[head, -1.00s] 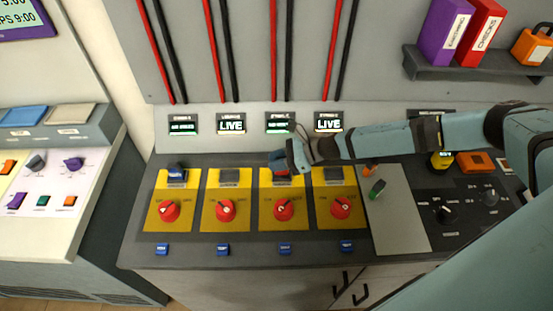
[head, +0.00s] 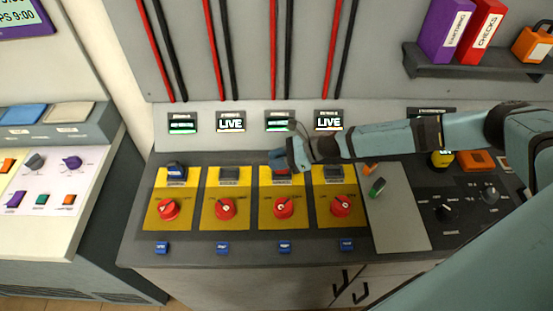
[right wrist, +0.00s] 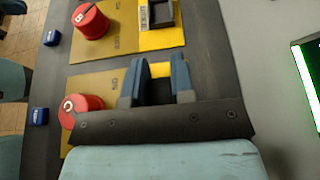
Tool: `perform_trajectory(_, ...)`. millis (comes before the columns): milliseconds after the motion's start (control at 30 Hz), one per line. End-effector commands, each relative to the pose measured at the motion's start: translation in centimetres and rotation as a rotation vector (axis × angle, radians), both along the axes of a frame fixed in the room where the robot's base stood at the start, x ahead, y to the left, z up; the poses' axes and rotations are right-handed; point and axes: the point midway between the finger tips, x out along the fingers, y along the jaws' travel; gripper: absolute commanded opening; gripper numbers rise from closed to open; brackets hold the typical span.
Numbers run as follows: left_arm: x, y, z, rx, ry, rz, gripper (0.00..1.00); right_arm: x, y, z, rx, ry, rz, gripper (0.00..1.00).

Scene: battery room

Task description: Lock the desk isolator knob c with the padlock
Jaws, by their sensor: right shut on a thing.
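The desk isolator knob c (head: 284,207) is the red knob on the third yellow panel (head: 266,223) from the left. It also shows in the right wrist view (right wrist: 75,107), partly behind my gripper. My right gripper (head: 279,160) is over the top part of that panel, behind the knob. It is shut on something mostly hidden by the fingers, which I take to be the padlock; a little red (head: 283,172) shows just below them. In the right wrist view, the blue fingers (right wrist: 160,82) point down at the panel and hide whether the held thing touches it. My left gripper is out of view.
Similar red knobs stand on the neighbouring panels (head: 226,208) (head: 341,205). A blue item (head: 176,170) sits atop the leftmost panel. The display (head: 280,121) behind knob c is green; its neighbours read LIVE. A grey plate (head: 402,225) lies to the right, with a small green item (head: 377,187).

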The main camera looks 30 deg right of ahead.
Motion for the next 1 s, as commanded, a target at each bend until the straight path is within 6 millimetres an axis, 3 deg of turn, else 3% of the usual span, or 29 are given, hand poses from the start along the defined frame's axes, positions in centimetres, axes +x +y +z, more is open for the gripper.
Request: perform_trajectory(1000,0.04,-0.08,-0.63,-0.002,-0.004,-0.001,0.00,0.00,-0.01,-0.75,0.000,0.001,0.000,0.00)
